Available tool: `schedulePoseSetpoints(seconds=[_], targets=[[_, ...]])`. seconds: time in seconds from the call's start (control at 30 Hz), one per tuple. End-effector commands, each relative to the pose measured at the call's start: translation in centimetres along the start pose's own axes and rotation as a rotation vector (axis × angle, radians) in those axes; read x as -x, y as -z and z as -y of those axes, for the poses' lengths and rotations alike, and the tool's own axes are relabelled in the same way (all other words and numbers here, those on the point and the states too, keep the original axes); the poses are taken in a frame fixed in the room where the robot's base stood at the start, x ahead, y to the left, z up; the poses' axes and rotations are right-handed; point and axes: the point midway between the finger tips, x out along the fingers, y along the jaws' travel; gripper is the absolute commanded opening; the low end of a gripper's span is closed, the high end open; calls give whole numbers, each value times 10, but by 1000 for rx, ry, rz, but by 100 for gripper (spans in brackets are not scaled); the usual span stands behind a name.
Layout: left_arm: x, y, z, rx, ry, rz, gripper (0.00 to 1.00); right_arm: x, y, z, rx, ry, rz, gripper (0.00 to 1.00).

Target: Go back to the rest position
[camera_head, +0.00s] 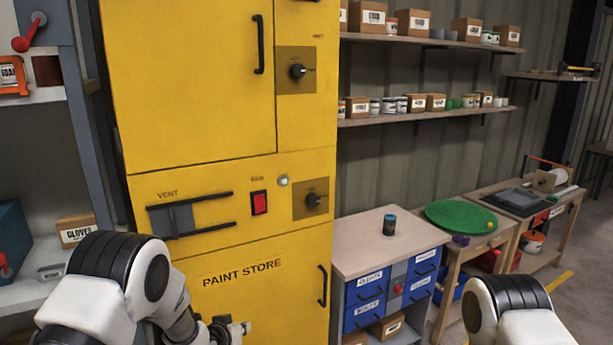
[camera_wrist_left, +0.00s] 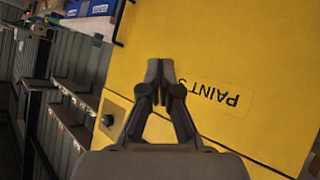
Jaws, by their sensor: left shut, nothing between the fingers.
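My left arm comes in from the lower left in the head view.
A workbench with blue drawers (camera_head: 365,302) and a dark can (camera_head: 389,225) stands right of the cabinet. Beyond it are a table with a green disc (camera_head: 460,215) and another bench. Wall shelves (camera_head: 425,115) hold boxes and cans. Grey shelving (camera_head: 35,290) stands at left.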

Motion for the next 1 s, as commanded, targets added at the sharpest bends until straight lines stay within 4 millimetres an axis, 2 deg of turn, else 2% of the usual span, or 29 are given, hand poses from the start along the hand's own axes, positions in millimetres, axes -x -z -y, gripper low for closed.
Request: schedulePoseSetpoints(seconds=[0.03, 0.07, 0.1, 0.17, 0.2, 0.23, 0.3, 0.37, 0.4, 0.43, 0.5, 0.53, 0.6, 0.63, 0.67, 0.77, 1.0], targets=[[5, -46, 14, 32, 29, 72, 0, -4, 0, 0, 0, 0, 0, 85], [11, -72, 22, 49, 47, 115, 0, -5, 0, 0, 0, 0, 0, 85], [21, -107, 32, 72, 72, 173, 0, -6, 0, 0, 0, 0, 0, 85], [40, -157, 43, 101, 109, 261, 0, -8, 0, 0, 0, 0, 0, 85], [55, -190, 50, 119, 134, 321, 0, -10, 0, 0, 0, 0, 0, 85], [68, -214, 54, 133, 154, 367, 0, -11, 0, 0, 0, 0, 0, 85], [104, -266, 62, 158, 198, 478, 0, -13, 0, 0, 0, 0, 0, 85], [140, -307, 65, 175, 235, 576, 0, -14, 0, 0, 0, 0, 0, 85], [167, -331, 65, 182, 259, 641, 0, -15, 0, 0, 0, 0, 0, 85], [187, -347, 65, 185, 276, 690, 0, -16, 0, 0, 0, 0, 0, 85], [233, -372, 62, 182, 307, 790, 0, -16, 0, 0, 0, 0, 0, 85], [250, -378, 60, 174, 317, 825, 0, -15, 0, 0, 0, 0, 0, 85], [282, -388, 57, 148, 331, 891, 0, -15, 0, 0, 0, 0, 0, 85], [292, -390, 56, 133, 333, 911, 0, -15, 0, 0, 0, 0, 0, 85], [297, -392, 56, 111, 334, 923, 0, -15, 0, 0, 0, 0, 0, 85], [293, -390, 58, 60, 312, 920, 0, -15, 0, 0, 0, 0, 0, 85], [292, -390, 58, 59, 310, 919, 0, -15, 0, 0, 0, 0, 0, 85]])
